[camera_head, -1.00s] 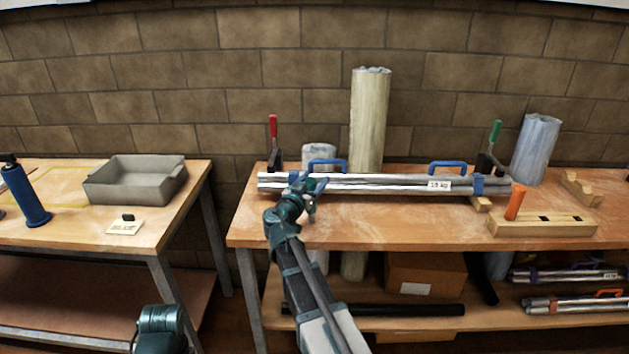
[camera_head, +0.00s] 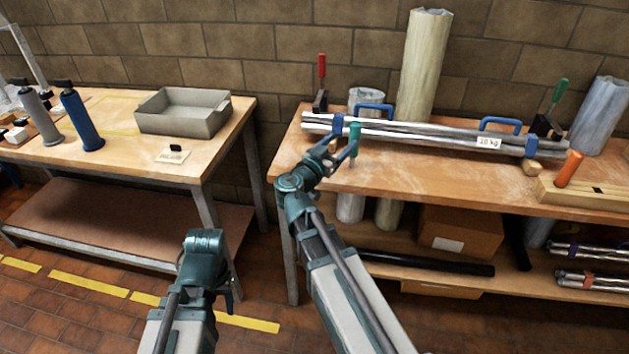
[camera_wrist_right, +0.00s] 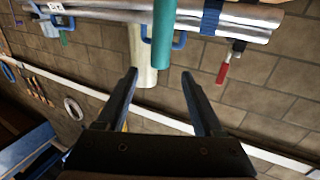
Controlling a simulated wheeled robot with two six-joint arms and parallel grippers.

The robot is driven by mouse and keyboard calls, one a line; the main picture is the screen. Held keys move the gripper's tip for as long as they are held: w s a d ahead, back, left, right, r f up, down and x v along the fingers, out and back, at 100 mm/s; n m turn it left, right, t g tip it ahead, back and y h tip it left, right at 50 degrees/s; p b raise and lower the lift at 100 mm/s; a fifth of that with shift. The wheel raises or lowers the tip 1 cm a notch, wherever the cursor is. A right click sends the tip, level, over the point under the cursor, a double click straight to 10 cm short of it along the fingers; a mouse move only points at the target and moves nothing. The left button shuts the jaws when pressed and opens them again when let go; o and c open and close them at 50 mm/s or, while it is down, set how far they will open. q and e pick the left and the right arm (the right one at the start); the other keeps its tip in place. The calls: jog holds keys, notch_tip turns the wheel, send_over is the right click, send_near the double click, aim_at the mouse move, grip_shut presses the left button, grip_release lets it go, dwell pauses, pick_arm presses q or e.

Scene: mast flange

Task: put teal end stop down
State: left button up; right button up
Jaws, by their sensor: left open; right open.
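The teal end stop (camera_head: 354,133) is a short upright cylinder at the near left end of the metal bar bundle (camera_head: 410,130) on the right bench. My right gripper (camera_head: 342,158) is at it, open. In the right wrist view the teal end stop (camera_wrist_right: 163,32) lies beyond the two parted fingertips of my right gripper (camera_wrist_right: 160,76), apart from both. What the end stop stands on is hidden. My left gripper (camera_head: 232,295) hangs low before the gap between the benches, empty as far as I see, its fingers mostly hidden.
The bundle has blue handles and a weight label. A wooden block with an orange stop (camera_head: 569,168) lies at the right. Red (camera_head: 321,75) and green (camera_head: 560,90) clamp handles stand behind. A grey tray (camera_head: 182,112) and blue cylinder (camera_head: 82,120) are on the left bench.

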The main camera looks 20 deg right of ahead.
jog(key=s+a+f+n+g+y, duration=0.3)
jog(key=s+a+f, duration=0.25)
jog(key=f, duration=0.25)
jog(key=s+a+f+n+g+y, duration=0.3)
jog(key=s+a+f+y, duration=0.1)
jog(key=a+f, duration=0.25)
jog(key=s+a+f+n+g+y, duration=0.2)
jog(key=s+a+f+n+y, duration=0.1)
jog(key=s+a, duration=0.3)
jog(key=s+a+f+n+g+y, duration=0.2)
jog(key=s+a+f+n+y, duration=0.1)
jog(key=a, duration=0.6)
jog(key=s+f+n, duration=0.1)
jog(key=s+n, duration=0.1)
jog(key=s, duration=0.1)
jog(key=shift+s+a+f+n+g, duration=0.15)
jog(key=shift+s+a+n+g, duration=0.15)
jog(key=shift+g, duration=0.1)
jog(key=shift+w+d, duration=0.1)
notch_tip(320, 180, up, 11)
jog(key=p, duration=1.1)
jog(key=shift+f, duration=0.2)
